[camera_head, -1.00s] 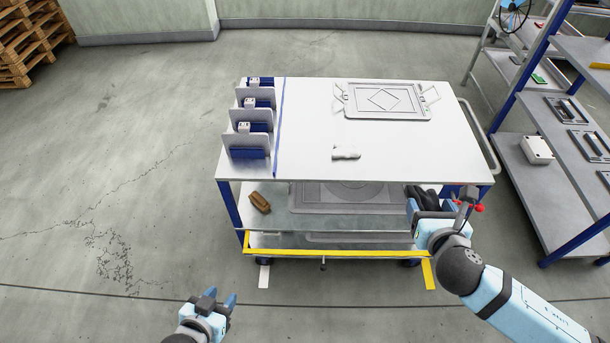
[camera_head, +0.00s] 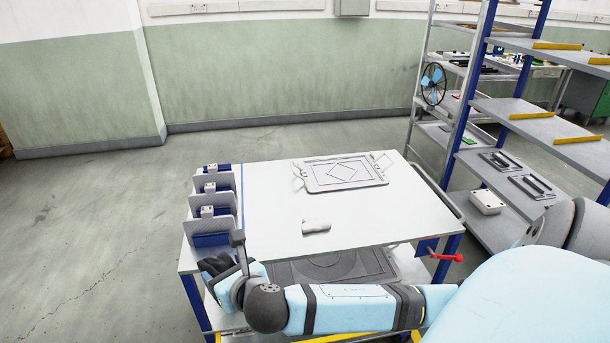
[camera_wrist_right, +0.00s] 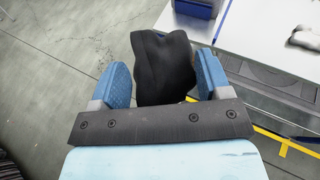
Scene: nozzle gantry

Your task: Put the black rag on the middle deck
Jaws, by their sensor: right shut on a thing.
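My right gripper (camera_head: 233,270) is shut on the black rag (camera_head: 214,264), in front of the cart's left front corner. In the right wrist view the dark rag (camera_wrist_right: 163,68) sits between the two blue fingers (camera_wrist_right: 164,82), with bare floor around it and the cart to its right. The deck also shows in the wrist view (camera_wrist_right: 262,76). My left gripper is out of view.
A red lever (camera_head: 446,257) is at the right leg. Shelving (camera_head: 500,170) stands at right; the floor at left is clear.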

